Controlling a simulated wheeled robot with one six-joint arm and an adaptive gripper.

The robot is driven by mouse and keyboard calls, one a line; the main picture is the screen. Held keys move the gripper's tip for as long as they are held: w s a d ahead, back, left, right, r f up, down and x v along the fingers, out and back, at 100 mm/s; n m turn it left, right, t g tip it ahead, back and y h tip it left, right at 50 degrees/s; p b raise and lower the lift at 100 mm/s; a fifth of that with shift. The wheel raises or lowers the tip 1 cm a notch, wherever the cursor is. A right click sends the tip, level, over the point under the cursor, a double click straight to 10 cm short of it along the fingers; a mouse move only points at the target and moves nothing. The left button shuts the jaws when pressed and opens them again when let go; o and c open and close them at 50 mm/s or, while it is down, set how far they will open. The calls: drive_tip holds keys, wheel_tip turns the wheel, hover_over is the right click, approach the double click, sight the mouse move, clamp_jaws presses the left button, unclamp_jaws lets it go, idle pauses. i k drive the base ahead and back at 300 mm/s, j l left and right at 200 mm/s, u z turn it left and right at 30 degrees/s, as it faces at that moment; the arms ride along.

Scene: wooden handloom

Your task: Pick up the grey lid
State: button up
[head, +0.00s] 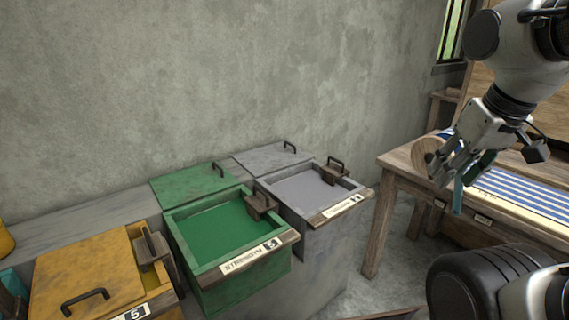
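The grey lid (268,159) lies flat behind the open grey vat (326,215), against the wall side, with a dark bar handle (290,147) at its right part. My gripper (450,190) hangs at the right, over the near left end of the wooden table, well apart from the lid. It points down, and its fingers overlap a round wooden piece and blue-green parts behind, so I cannot tell whether it is open or shut. Nothing touches the lid's handle.
A green vat (205,268) stands open left of the grey one, its green lid (185,186) behind it. A yellow lid (85,270) covers the vat at far left. The table (398,160) with blue-striped cloth (520,190) stands right. Floor shows between vats and table.

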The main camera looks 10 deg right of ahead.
sight(267, 159)
drive_tip(key=i+l+u, duration=0.6)
drive_tip(key=l, duration=0.25)
drive_tip(key=i+l+u, duration=0.35)
drive_tip(key=l, duration=0.15)
